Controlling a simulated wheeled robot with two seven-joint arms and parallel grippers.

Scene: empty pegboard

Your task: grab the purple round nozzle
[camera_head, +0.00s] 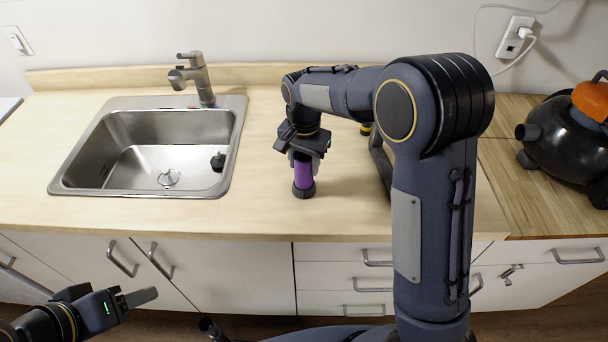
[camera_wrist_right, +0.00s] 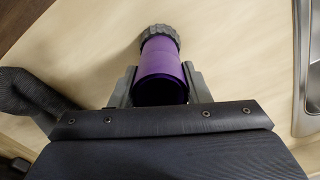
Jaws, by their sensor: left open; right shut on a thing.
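The purple round nozzle (camera_head: 303,174) is a short purple cylinder with a dark ribbed ring at its lower end. It is on or just above the wooden counter, right of the sink. My right gripper (camera_head: 302,157) points down from above and is shut on it. In the right wrist view the nozzle (camera_wrist_right: 162,72) sits between the two fingers of the right gripper (camera_wrist_right: 160,88), its open hollow end towards the camera. My left gripper (camera_head: 138,297) is open and empty, low at the left in front of the cabinets, away from the nozzle.
A steel sink (camera_head: 75,176) with a faucet (camera_head: 197,78) is set into the counter (camera_head: 260,205) at the left. A black and orange vacuum cleaner (camera_head: 565,130) stands at the far right. A dark hose (camera_wrist_right: 35,97) lies near the nozzle. The counter between sink and nozzle is clear.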

